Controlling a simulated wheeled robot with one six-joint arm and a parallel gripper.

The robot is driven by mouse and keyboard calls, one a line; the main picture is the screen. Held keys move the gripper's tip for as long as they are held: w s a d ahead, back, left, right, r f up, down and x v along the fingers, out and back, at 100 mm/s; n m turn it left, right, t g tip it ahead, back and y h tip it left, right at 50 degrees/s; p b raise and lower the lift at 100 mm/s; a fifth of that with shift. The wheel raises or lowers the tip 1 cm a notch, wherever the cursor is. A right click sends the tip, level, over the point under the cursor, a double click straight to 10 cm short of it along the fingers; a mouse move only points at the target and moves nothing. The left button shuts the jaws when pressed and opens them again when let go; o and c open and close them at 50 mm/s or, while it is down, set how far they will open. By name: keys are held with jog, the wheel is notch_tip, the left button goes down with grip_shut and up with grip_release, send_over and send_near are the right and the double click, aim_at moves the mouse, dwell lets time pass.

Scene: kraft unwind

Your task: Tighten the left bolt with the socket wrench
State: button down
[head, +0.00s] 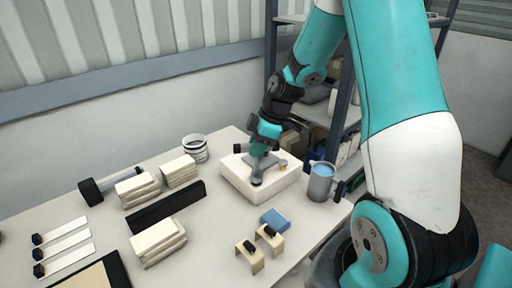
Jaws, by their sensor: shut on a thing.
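A white block (287,183) stands on the table near its far right side. A grey plate (268,161) lies on its top. My gripper (263,150) is over the block, shut on the grey socket wrench (257,172). The wrench's head points down at the front left of the plate. Whether it touches the plate or a bolt cannot be told. A small brass-coloured bolt (283,163) shows at the plate's right side. The left bolt is not visible; the wrench and gripper cover that part of the plate.
A grey mug (321,182) with blue contents stands close right of the block. A striped cup (195,148) stands behind left. A blue block (274,218) and two wooden brackets (250,257) are in front. Pale stacks (158,242) and a black bar (166,206) lie left. A shelf rack stands behind.

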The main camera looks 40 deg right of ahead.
jog(key=shift+m+t+h, duration=0.3)
jog(key=shift+m, duration=0.8)
